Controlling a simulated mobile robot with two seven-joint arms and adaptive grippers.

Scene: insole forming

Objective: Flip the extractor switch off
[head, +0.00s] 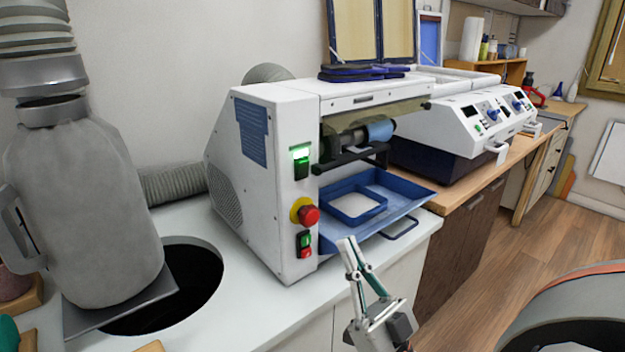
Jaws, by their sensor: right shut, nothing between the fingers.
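A white machine (262,190) stands on the white counter. Its front edge panel carries a lit green switch (301,161) at the top, a red mushroom button (309,215) on a yellow base in the middle, and a small green and red switch pair (305,244) at the bottom. No readable label shows which one is the extractor switch. My right gripper (347,243) is shut and empty, pointing up in front of the machine, to the right of the lower switches. It appears apart from the panel. My left gripper is not in view.
A blue tray (412,190) juts from the machine's front just above my right gripper. A large grey jug (90,200) and a round black opening (185,285) are at left. A second white machine (465,122) stands further right. Open floor (500,250) lies at right.

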